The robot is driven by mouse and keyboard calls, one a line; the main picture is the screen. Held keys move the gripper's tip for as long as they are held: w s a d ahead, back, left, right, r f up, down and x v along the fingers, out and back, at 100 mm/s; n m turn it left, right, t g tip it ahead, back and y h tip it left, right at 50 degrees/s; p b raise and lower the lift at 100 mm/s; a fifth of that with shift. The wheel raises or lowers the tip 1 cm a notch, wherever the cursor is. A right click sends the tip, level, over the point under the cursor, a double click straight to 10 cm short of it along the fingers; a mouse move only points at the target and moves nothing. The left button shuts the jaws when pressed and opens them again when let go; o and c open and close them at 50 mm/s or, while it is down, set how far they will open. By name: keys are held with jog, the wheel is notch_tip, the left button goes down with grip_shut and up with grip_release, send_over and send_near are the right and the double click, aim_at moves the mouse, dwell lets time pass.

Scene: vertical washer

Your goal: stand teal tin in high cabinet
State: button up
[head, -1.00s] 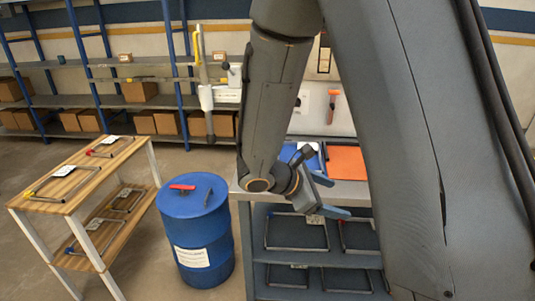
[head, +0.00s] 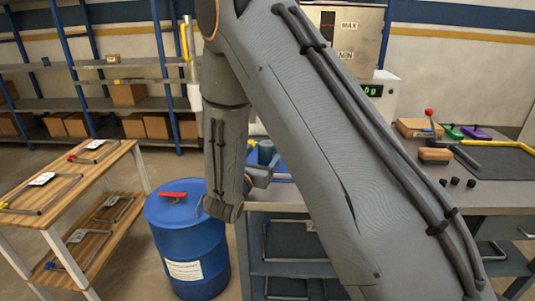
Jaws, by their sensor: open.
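My gripper (head: 262,168) is partly hidden by my arm at the left end of the grey workbench (head: 285,197). It is open, beside the blue tray. A small blue-teal rounded shape (head: 266,152) shows right by the fingers. I cannot tell whether it is the teal tin or part of my gripper. Another small teal object (head: 45,61) stands on the back shelf at the far left, too small to tell what it is. I cannot make out a high cabinet for certain; my arm covers much of the middle.
A blue drum (head: 187,240) with a red item on top stands left of the bench. A wooden two-tier table (head: 75,180) is at the left. Blue-post shelves (head: 70,103) hold boxes. A scale display (head: 372,90) and a brown block (head: 434,155) are at the right.

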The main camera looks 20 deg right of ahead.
jog(key=shift+p+x, duration=0.3)
jog(key=shift+x, duration=1.4)
jog(key=shift+s+d, duration=0.1)
jog(key=shift+s, duration=0.05)
jog(key=c, duration=1.3)
jog(key=shift+c, duration=0.5)
jog(key=shift+r, duration=0.2)
